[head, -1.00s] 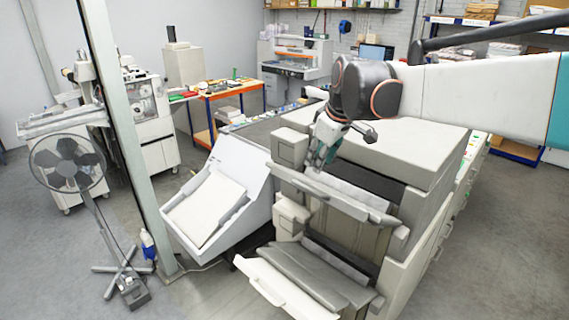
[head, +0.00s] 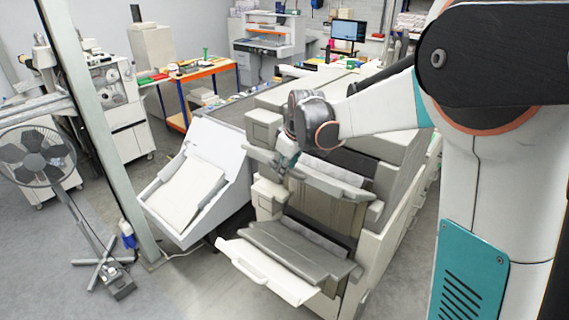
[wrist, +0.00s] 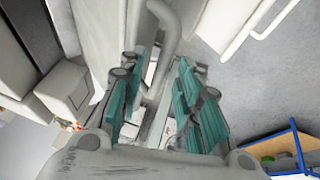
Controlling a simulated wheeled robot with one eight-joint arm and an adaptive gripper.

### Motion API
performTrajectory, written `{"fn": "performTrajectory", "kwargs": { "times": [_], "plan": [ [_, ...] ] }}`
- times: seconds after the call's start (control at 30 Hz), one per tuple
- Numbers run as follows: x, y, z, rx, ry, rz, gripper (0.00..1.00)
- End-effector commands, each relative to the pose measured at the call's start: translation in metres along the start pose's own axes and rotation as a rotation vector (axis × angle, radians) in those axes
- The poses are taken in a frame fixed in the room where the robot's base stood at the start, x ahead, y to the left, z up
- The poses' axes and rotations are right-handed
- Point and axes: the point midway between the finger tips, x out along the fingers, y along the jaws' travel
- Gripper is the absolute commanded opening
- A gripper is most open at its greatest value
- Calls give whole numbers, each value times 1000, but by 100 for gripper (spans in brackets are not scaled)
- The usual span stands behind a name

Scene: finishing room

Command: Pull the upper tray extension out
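The upper tray (head: 338,172) is a grey shelf on the front of the pale machine. Its extension (head: 262,157) shows as a light strip along the front edge, partly behind my gripper. My gripper (head: 288,161) points down at the left part of this edge. In the wrist view, its two teal-padded fingers (wrist: 163,66) stand apart. A grey curved handle bar (wrist: 168,35) runs down between them, with a gap showing on its right side. Whether either finger touches the bar I cannot tell.
Below, a lower tray (head: 300,250) juts out with a white handled extension (head: 262,272). A white sloped bin (head: 190,190) stands left of the machine. A pole (head: 98,130) and a fan (head: 35,155) stand farther left. Floor in front is clear.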

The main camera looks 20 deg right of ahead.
Motion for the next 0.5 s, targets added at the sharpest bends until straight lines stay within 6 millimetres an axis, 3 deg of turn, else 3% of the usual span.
{"fn": "performTrajectory", "kwargs": {
  "times": [0.13, 0.3, 0.5],
  "plan": [
    [0, 0, 0, 0, 0, 0, 31],
    [0, 0, 0, 0, 0, 0, 0],
    [-2, -1, -1, 0, 0, 0, 0]
  ]
}}
